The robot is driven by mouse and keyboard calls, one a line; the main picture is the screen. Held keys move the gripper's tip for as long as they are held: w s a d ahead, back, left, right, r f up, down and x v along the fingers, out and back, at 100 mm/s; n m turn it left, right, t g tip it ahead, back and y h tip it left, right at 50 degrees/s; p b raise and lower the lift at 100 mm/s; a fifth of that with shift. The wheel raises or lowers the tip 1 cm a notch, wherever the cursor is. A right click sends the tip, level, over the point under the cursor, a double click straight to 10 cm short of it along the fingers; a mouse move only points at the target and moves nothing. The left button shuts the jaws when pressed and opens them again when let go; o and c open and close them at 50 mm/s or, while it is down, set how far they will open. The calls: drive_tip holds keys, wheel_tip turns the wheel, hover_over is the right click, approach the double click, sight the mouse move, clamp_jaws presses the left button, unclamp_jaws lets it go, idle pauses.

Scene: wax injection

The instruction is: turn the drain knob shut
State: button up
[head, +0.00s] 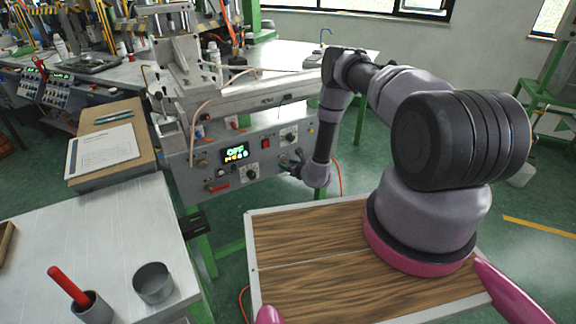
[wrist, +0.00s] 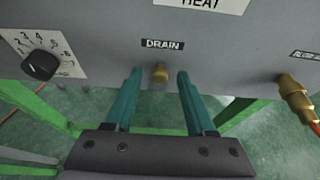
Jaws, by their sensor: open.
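The drain knob (wrist: 160,73) is a small brass-coloured knob under a "DRAIN" label (wrist: 162,43) on the grey machine panel, in the middle of the wrist view. My gripper (wrist: 158,78) is open, with one teal finger to the left of the knob and one to the right. Gaps show on both sides of the knob, and neither finger seems to touch it. In the head view my gripper (head: 290,165) is at the right part of the machine's front panel (head: 215,165); the knob cannot be made out there.
A numbered dial with a black knob (wrist: 39,65) is left of the drain knob. A brass fitting with an orange hose (wrist: 295,95) is at the right. The panel has a lit display (head: 235,153) and a red handle (head: 219,188). A white table (head: 100,240) stands in front.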

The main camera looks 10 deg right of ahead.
drive_tip(key=shift+c, duration=0.2)
clamp_jaws()
drive_tip(key=shift+d, duration=0.1)
drive_tip(key=m+y, duration=0.2)
drive_tip(key=m, duration=0.2)
drive_tip(key=f+m+y, duration=0.1)
drive_tip(key=m+y, duration=0.1)
drive_tip(key=m, duration=0.2)
drive_tip(key=d+m+y, duration=0.1)
drive_tip(key=m+y, duration=0.2)
drive_tip(key=m, duration=0.2)
drive_tip(key=shift+w+f+t, duration=0.15)
drive_tip(key=shift+w+t, duration=0.05)
drive_tip(key=shift+t, duration=0.1)
idle(0.4)
drive_tip(key=shift+m, duration=0.3)
